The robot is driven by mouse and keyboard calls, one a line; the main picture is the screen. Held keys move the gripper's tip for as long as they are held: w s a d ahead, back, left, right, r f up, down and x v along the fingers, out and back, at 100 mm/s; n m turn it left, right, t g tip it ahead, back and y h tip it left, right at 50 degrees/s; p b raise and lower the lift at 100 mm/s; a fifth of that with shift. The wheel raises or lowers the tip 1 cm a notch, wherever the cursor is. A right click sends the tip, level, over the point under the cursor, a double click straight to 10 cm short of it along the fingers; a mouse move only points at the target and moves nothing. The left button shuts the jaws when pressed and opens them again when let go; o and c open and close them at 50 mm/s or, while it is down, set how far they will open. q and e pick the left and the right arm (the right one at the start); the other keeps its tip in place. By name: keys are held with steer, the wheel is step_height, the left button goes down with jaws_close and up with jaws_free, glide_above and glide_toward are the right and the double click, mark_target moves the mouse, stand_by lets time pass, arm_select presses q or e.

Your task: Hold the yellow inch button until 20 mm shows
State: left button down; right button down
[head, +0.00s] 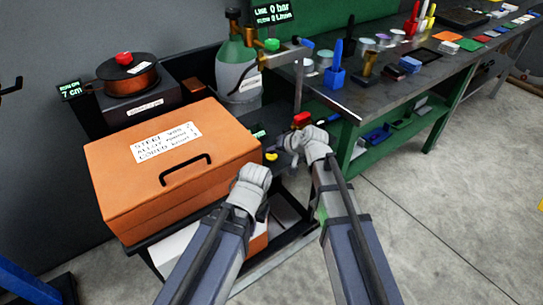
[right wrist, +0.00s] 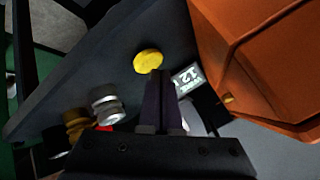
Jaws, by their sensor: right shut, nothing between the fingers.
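The yellow inch button (right wrist: 148,61) is a round yellow cap on a dark surface in the right wrist view; it also shows in the head view (head: 271,156). My right gripper (right wrist: 158,74) is shut and empty, its fingertips right at the button's lower edge. I cannot tell whether they touch or press it. A small lit display (right wrist: 188,78) sits just right of the fingers with tilted characters that look like 12; in the head view it (head: 258,134) is too small to read. My left gripper's fingers are hidden behind its wrist in the head view, by the orange box.
The orange box (head: 120,190) with a black handle stands left of the button. A red part (head: 301,119) and silver and brass fittings (right wrist: 106,104) are close by. A gas cylinder (head: 236,75) stands behind. A workbench (head: 370,95) with tools runs to the right.

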mark_target(273, 158)
steer(key=shift+f+b, duration=0.45)
steer(key=shift+b, duration=0.05)
stand_by(0.4)
steer(key=shift+r, duration=0.1)
stand_by(1.4)
steer(key=shift+r+p, duration=0.8)
steer(key=shift+p, duration=0.1)
step_height(273, 158, up, 5)
steer(key=p, duration=0.5)
